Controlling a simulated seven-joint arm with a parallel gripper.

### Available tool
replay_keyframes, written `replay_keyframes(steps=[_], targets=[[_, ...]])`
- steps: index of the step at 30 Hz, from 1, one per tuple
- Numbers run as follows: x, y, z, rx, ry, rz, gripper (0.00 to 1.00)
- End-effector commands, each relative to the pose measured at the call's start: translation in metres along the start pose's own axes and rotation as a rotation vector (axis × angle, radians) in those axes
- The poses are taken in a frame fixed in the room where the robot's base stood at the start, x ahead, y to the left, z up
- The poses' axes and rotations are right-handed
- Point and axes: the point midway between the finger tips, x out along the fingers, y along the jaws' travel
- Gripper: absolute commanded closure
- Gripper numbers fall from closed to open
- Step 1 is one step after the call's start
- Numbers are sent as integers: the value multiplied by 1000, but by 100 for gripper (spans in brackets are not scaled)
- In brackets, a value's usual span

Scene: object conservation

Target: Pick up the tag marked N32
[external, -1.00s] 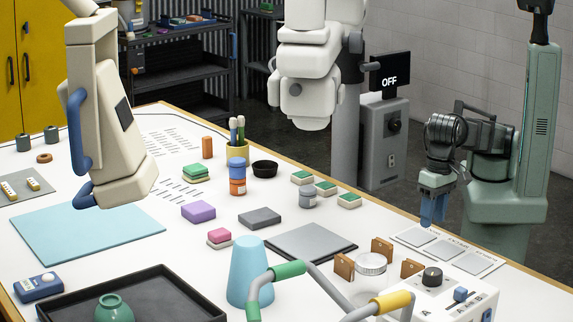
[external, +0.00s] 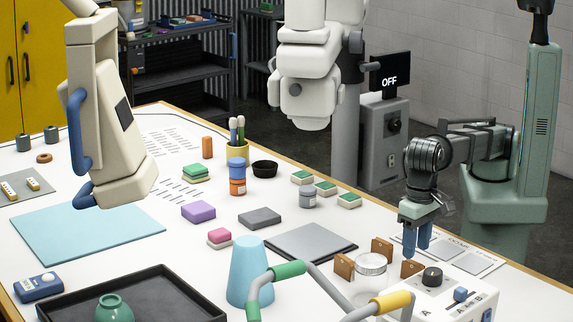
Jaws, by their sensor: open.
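My gripper (external: 416,247) has two blue fingers pointing down, with a gap between them and nothing held. It hangs at the right side of the table, above and to the right of three small brown upright pieces. One brown piece (external: 382,250) stands behind a clear round dish (external: 370,264), another brown piece (external: 344,267) stands to its left, and a third brown piece (external: 410,268) to its right, close below my fingers in the picture. These may be the tags, but no marking N32 is legible on any of them.
A white control box (external: 452,300) with a black knob stands in front of the brown pieces. A bent bar with green and yellow grips (external: 392,301) and a light blue cone (external: 250,275) are to the left. A grey plate (external: 310,243) lies behind the dish.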

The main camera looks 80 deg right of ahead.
Motion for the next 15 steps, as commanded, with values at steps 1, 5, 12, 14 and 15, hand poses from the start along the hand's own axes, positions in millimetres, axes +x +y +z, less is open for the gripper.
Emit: replay_keyframes(steps=[1,5,12,14,15], targets=[[8,1,0,0,1,1,55],[17,0,0,0,0,1,55],[32,2,-4,0,0,0,55],[40,3,-6,0,1,1,55],[45,4,-7,0,1,2,55]])
